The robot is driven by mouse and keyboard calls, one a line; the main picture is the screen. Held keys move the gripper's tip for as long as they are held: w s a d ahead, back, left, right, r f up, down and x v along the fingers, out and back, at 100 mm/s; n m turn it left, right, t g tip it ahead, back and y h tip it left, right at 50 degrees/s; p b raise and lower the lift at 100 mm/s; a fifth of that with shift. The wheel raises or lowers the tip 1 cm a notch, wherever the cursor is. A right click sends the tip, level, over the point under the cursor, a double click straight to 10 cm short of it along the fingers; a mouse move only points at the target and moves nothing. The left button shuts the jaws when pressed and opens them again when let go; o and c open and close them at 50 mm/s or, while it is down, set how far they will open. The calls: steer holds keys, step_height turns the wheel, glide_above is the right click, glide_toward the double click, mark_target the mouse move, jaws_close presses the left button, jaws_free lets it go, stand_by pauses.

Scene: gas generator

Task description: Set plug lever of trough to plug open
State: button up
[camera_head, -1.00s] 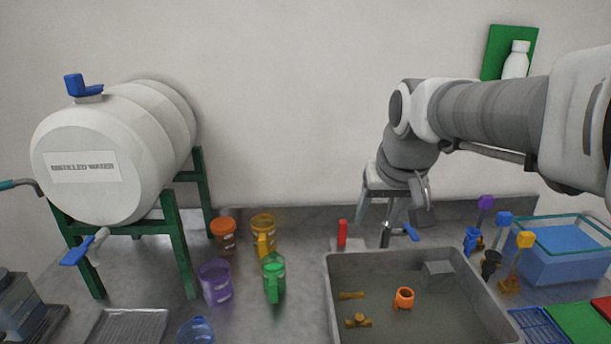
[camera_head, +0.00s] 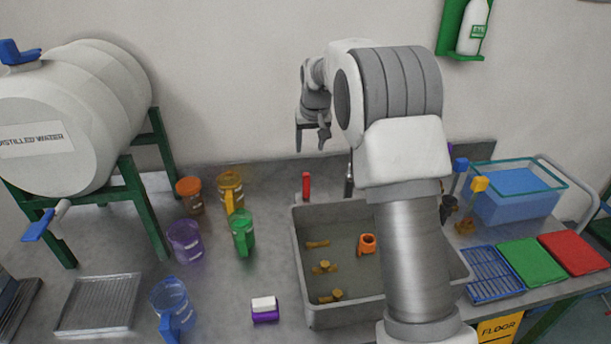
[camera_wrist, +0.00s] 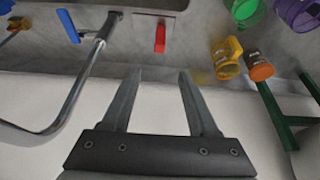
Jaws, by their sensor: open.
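The trough (camera_head: 310,240) is a grey basin set on the counter, right of centre in the head view. A small red lever (camera_head: 306,186), which looks like the plug lever, stands upright at its back left edge. In the wrist view the red lever (camera_wrist: 160,38) sits on a pale plate near the trough's rim. My gripper (camera_head: 311,138) is open and empty, above and behind the lever near the wall. In the wrist view, my gripper's fingers (camera_wrist: 159,76) point toward the lever, apart from it. The plug itself cannot be made out.
A metal faucet (camera_wrist: 80,90) with a blue handle (camera_wrist: 68,25) stands beside the lever. Orange (camera_head: 190,194), yellow (camera_head: 230,190), green (camera_head: 243,232) and purple (camera_head: 185,241) containers stand left of the trough. An orange piece (camera_head: 367,244) and brass-coloured parts lie inside it.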

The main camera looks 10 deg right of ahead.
mark_target(306, 174)
steer(key=p+x, duration=0.1)
steer(key=x, duration=1.5)
steer(key=shift+f, duration=0.4)
jaws_close()
stand_by(0.6)
